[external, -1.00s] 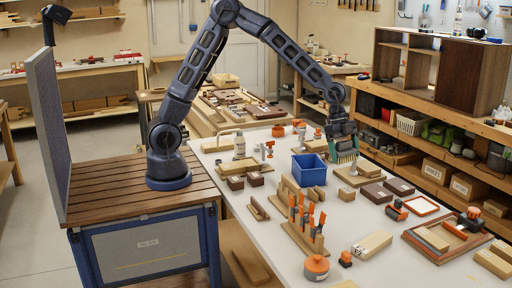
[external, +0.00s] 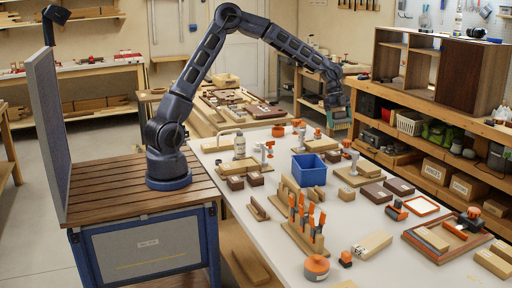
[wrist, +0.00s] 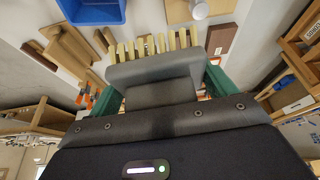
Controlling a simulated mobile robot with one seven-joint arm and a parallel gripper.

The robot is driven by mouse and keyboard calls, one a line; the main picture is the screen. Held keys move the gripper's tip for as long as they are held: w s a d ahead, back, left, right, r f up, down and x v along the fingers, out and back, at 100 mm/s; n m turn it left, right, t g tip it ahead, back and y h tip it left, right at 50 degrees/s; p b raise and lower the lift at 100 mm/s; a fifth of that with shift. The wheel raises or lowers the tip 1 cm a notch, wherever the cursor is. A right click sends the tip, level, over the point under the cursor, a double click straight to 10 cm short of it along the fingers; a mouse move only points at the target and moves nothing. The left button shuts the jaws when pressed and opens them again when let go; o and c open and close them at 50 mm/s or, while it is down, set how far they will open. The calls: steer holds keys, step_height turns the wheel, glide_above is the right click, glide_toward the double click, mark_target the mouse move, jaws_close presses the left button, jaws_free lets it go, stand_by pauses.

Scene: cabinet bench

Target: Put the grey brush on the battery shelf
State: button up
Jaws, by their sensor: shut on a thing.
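My gripper (external: 335,99) is shut on the grey brush (wrist: 152,75), held between its two green fingers in the wrist view. The brush has a grey body and pale yellow bristles pointing away from the gripper. In the external view the brush (external: 339,118) hangs below the fingers, above the far part of the white bench. A low wooden shelf unit (external: 408,142) stands at the right behind the bench, holding dark boxes, a white basket and green items. I cannot tell which of its levels is the battery shelf.
A blue bin (external: 308,168) stands on the white bench below the brush, with wooden blocks and clamps around it. A dark brown cabinet (external: 470,75) stands on top of the shelf unit. The air around my gripper looks clear.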

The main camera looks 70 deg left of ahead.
steer(key=w+a, duration=0.2)
steer(key=a, duration=1.3)
steer(key=w+a, duration=0.2)
steer(key=a, duration=1.3)
steer(key=s+a, duration=0.4)
steer(key=a, duration=1)
steer(key=s+a, duration=0.4)
steer(key=a, duration=1)
steer(key=s+a, duration=1.8)
steer(key=a, duration=0.5)
steer(key=s+a, duration=0.7)
steer(key=s, duration=0.5)
steer(key=s+a, duration=0.7)
steer(key=s, duration=0.5)
steer(key=shift+m, duration=0.3)
steer(key=f, duration=2.7)
steer(key=w+f, duration=0.1)
steer(key=f, duration=1.3)
steer(key=shift+f, duration=0.15)
steer(key=o, duration=0.9)
